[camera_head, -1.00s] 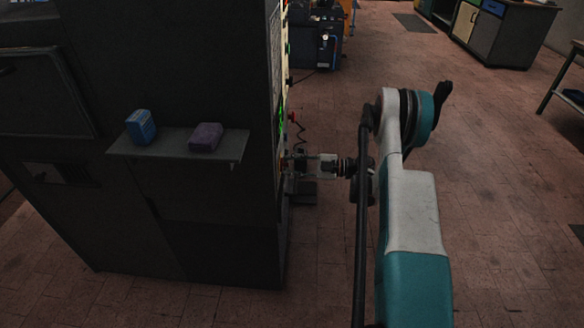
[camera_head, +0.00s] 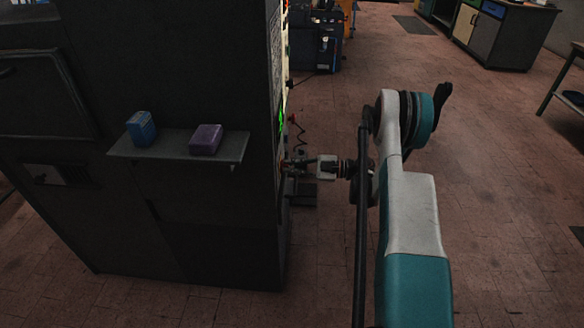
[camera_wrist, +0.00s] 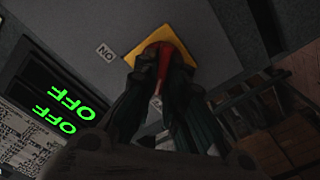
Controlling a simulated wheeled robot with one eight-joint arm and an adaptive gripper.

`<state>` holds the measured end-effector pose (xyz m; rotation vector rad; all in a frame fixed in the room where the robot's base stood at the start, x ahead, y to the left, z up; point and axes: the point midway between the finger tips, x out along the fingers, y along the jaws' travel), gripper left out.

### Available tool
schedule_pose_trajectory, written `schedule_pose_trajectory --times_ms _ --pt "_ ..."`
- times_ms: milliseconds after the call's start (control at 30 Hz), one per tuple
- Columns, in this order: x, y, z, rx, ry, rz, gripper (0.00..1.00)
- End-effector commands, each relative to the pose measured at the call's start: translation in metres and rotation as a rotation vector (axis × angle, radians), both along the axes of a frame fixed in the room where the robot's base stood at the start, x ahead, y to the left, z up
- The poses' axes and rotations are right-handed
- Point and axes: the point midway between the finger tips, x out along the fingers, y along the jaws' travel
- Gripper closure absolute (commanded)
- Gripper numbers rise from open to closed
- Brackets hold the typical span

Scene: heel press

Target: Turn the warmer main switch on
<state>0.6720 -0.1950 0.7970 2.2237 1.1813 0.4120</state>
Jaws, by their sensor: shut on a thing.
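The main switch is a red rotary handle (camera_wrist: 152,50) on a yellow plate (camera_wrist: 191,58), on the machine's grey panel in the wrist view. A small white "ON" label (camera_wrist: 107,52) sits just left of the plate. My gripper (camera_wrist: 156,66) has its dark fingers on both sides of the red handle and is shut on it. In the head view my gripper (camera_head: 289,166) reaches left to the edge of the dark machine (camera_head: 200,230); the switch is mostly hidden there.
A display shows green "OFF" texts (camera_wrist: 72,103) at the left of the wrist view. A shelf (camera_head: 170,152) on the machine's side holds a blue box (camera_head: 141,128) and a purple block (camera_head: 206,139). Open floor lies right of my arm.

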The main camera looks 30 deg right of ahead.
Motion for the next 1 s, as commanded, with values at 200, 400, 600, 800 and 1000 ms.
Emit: schedule_pose_trajectory --times_ms 200,400,600,800,1000 --pt "0.0005 -0.0008 0.0 0.096 0.145 0.0 1.0" --pt "0.0014 -0.0014 0.0004 0.203 0.302 0.0 1.0" --pt "0.0022 -0.0021 0.0005 0.31 0.46 -0.001 1.0" --pt "0.0032 -0.0027 0.0004 0.416 0.618 -0.001 1.0" --pt "0.004 -0.0034 0.0 0.522 0.776 -0.001 1.0"
